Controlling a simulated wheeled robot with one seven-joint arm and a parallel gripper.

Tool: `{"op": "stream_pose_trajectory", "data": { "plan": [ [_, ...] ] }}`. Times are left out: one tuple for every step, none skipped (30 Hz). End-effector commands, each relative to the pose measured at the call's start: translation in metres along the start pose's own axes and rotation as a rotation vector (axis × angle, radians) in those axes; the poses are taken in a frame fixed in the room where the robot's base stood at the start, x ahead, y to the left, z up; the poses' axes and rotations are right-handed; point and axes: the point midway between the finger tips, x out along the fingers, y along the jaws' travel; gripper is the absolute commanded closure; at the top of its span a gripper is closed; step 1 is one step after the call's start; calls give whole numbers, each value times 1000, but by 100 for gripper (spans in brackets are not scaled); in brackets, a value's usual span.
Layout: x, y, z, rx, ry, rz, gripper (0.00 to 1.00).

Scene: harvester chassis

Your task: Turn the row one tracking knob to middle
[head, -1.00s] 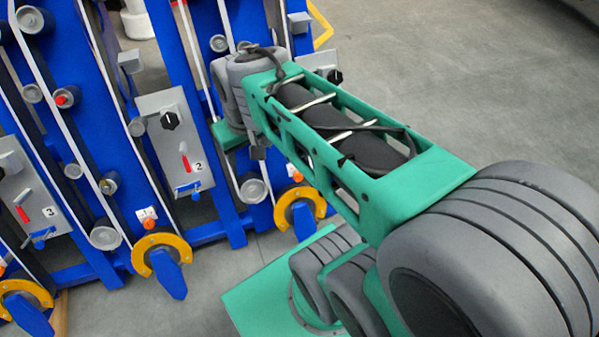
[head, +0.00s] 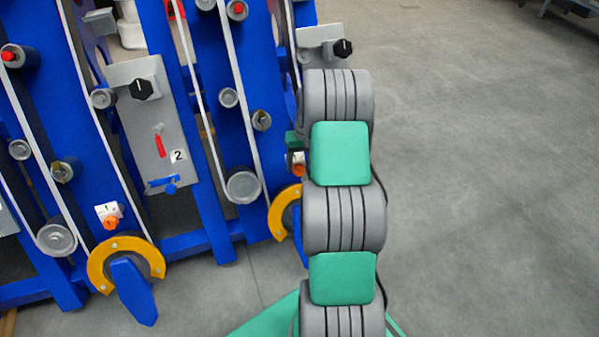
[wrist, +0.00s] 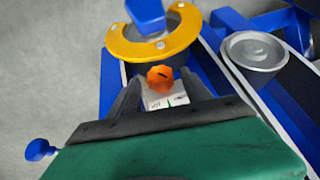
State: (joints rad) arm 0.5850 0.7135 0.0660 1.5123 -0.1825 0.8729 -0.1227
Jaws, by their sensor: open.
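The row one tracking knob, a small orange knob (wrist: 160,77), sits at the upper middle of the wrist view, on a white label plate (wrist: 166,97) with a green mark. In the head view the orange knob (head: 298,170) shows just left of my arm, partly covered. My gripper (wrist: 162,86) is open, with its dark fingers on either side of the knob in the picture. Whether they touch it cannot be told. In the head view my arm hides the fingers. The knob's exact pointer angle is too small to read.
A yellow half-ring guard (wrist: 152,50) with a blue tab lies close to the knob. A grey roller (wrist: 256,52) is to its right. The row 2 panel (head: 150,120) and its orange knob (head: 110,223) are left of my arm. Open floor (head: 480,180) lies to the right.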

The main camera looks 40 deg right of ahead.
Motion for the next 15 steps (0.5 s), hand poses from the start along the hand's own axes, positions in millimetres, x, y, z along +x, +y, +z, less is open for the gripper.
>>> {"op": "stream_pose_trajectory", "data": {
  "plan": [
    [10,0,0,0,-2,0,43],
    [13,0,0,0,-2,0,43],
    [16,0,0,0,-1,0,43],
    [18,0,0,0,-1,0,43],
    [18,0,0,0,0,1,43],
    [19,0,0,0,1,1,43],
    [19,0,0,0,1,1,43],
    [18,0,0,0,1,1,43],
    [18,0,0,0,1,1,43],
    [18,0,0,0,1,1,43],
    [18,0,0,0,0,1,43],
    [18,0,0,0,0,1,44],
    [18,0,0,0,0,1,46],
    [18,0,0,0,0,1,49],
    [18,0,0,0,0,1,52]
  ]
}}
